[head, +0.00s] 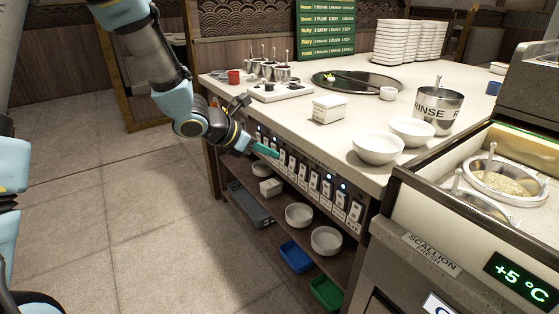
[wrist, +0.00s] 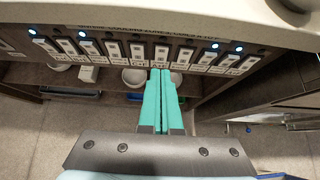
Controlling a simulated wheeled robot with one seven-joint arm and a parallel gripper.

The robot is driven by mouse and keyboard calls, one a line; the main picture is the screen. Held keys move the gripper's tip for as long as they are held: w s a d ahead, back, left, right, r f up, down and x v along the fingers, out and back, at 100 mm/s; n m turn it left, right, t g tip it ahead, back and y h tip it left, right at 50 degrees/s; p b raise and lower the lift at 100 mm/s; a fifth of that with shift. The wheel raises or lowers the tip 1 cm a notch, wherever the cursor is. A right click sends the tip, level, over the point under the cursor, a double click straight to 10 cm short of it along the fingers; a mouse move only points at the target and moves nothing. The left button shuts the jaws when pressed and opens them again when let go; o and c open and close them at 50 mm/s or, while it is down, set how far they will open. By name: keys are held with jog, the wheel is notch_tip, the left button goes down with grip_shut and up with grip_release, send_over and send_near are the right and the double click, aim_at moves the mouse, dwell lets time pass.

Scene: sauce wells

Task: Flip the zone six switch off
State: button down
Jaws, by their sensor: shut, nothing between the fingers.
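A row of several white rocker switches with labels runs along the front of the counter, on a dark switch panel (head: 300,172). The panel also spans the top of the wrist view (wrist: 125,36). I cannot read the labels, so I cannot tell which switch is zone six. Blue lights glow above two switches near each end of the row; the middle ones look unlit. My gripper (head: 275,154) has teal fingers, shut and empty. In the wrist view its fingertips (wrist: 163,72) point at the middle of the row, just below the switches; contact cannot be told.
The counter edge (wrist: 190,18) overhangs the panel. A refrigerated sauce unit (head: 425,225) stands at right. The floor at left is clear.

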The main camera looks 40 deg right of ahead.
jog(key=shift+a+r, duration=1.05)
jog(key=shift+r, duration=0.3)
jog(key=shift+w, duration=0.1)
jog(key=a+m+t+y, duration=0.1)
jog(key=a+m+y, duration=0.6)
jog(key=a, duration=1.4)
jog(key=a+m+t+y, duration=0.1)
jog(key=a+m+y, duration=0.2)
jog(key=a+m, duration=1.35)
jog(key=a+r+n+p, duration=0.4)
jog(key=r+n+p, duration=0.1)
jog(key=r+p, duration=0.7)
jog(key=shift+w+a+p, duration=0.35)
jog(key=shift+w+a, duration=0.05)
jog(key=shift+w, duration=0.05)
